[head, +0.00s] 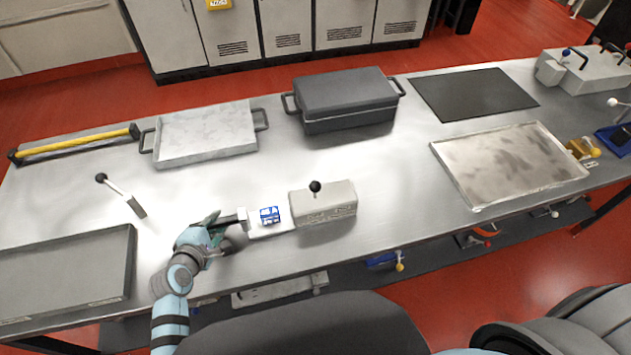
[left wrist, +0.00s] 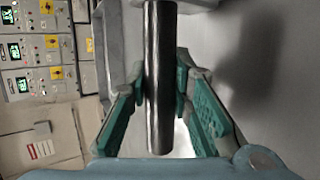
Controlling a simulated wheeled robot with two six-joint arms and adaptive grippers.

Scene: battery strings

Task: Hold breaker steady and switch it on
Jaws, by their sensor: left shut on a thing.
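The breaker (head: 330,207) appears to be the pale grey box near the table's front edge. A short lever with a black knob (head: 315,186) stands upright on its top. A white plate with a blue label (head: 270,214) adjoins its left side, and a dark round handle (head: 231,219) sticks out left from there. My left gripper (head: 219,225) is shut on this handle. In the left wrist view the handle (left wrist: 158,75) is a shiny dark cylinder between the teal finger pads (left wrist: 161,92). My right gripper is not in view.
On the metal table (head: 390,190) are a loose lever (head: 121,195), a dark tray (head: 65,265), a light tray (head: 205,133), a dark lidded box (head: 347,98), a shallow metal tray (head: 510,165) and a black mat (head: 473,93). The area right of the breaker is clear.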

